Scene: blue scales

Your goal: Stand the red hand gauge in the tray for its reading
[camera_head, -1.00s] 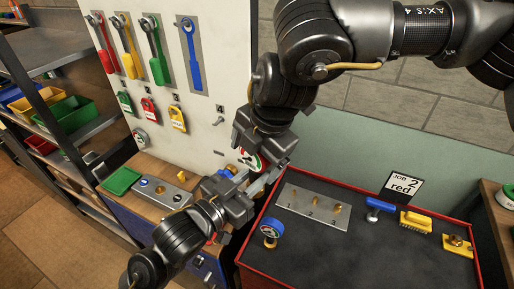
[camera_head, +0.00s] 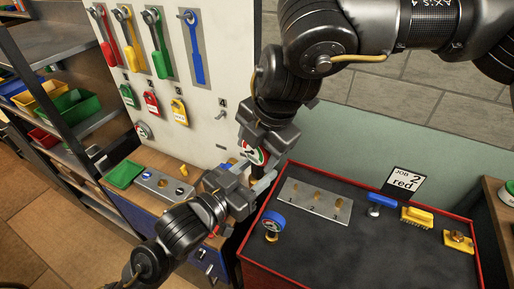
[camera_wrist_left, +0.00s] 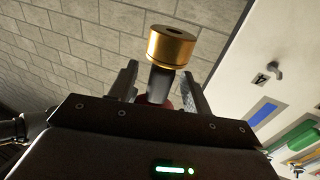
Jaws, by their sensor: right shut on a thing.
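The red hand gauge (camera_head: 254,155) shows its white dial with a red rim below my right gripper (camera_head: 257,145), which is shut on it above the tray's left back corner. My left gripper (camera_head: 262,180) is just below the gauge. In the left wrist view the gauge's brass end (camera_wrist_left: 172,46) and dark stem lie between the left fingers (camera_wrist_left: 160,85), which stand apart with gaps beside the stem. The dark tray (camera_head: 350,262) has a red rim. A metal plate (camera_head: 333,212) with several numbered brass fittings lies in it. The gauge's middle is partly hidden by the grippers.
In the tray, a blue gauge (camera_head: 272,226) stands at left, a blue-handled tool (camera_head: 380,202), yellow brush (camera_head: 416,217) and yellow-brass piece (camera_head: 458,241) at right. A card (camera_head: 404,183) reads "JOB 2 red". A bench (camera_head: 150,205) stands left. The tray's front is clear.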

